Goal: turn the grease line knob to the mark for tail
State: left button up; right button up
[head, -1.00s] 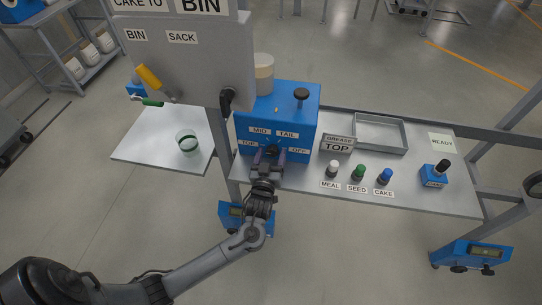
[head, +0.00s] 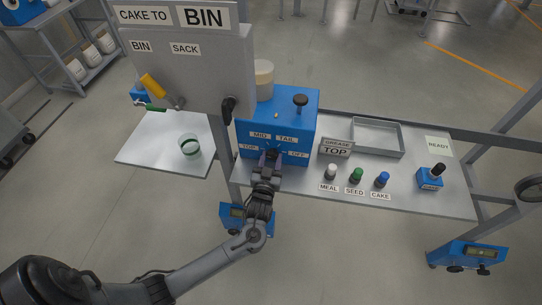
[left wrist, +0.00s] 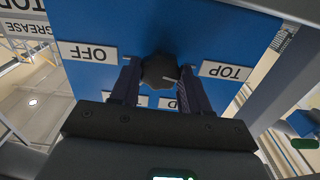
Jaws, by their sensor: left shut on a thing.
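The grease line knob is a dark knob (left wrist: 160,70) on the front of the blue box (head: 305,118). Its labels are TOP (head: 248,147), MID (head: 260,135), TAIL (head: 286,139) and OFF (head: 299,154). My left gripper (head: 270,154) is at the box front, shut on the knob with one finger on each side. In the left wrist view the fingers (left wrist: 160,82) flank it between OFF and TOP, and they partly cover the other two labels. I cannot tell the knob's pointing direction. My right gripper is out of view.
White, green and blue knobs (head: 356,175) stand on the bench to the right, with a grey tray (head: 377,138) behind. A small blue box with a black handle (head: 431,177) stands further right. A grey panel (head: 190,70) rises at upper left.

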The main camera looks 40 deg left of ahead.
pick_arm(q)
jog(key=m+p, duration=0.5)
jog(key=shift+r+m+p, duration=0.25)
jog(key=shift+m+p, duration=0.05)
jog(key=shift+p, duration=0.05)
jog(key=m+p, duration=0.2)
jog(key=shift+m, duration=0.3)
jog(key=m+p, duration=0.2)
jog(key=m, duration=0.1)
jog(key=shift+f+m, duration=0.1)
jog(key=shift+m, duration=0.3)
jog(key=m+p, duration=0.3)
jog(key=m, duration=0.2)
jog(key=shift+d+f, duration=0.1)
jog(key=m+p, duration=0.1)
jog(key=m, duration=0.2)
jog(key=shift+f+m, duration=0.1)
jog(key=shift+m, duration=0.6)
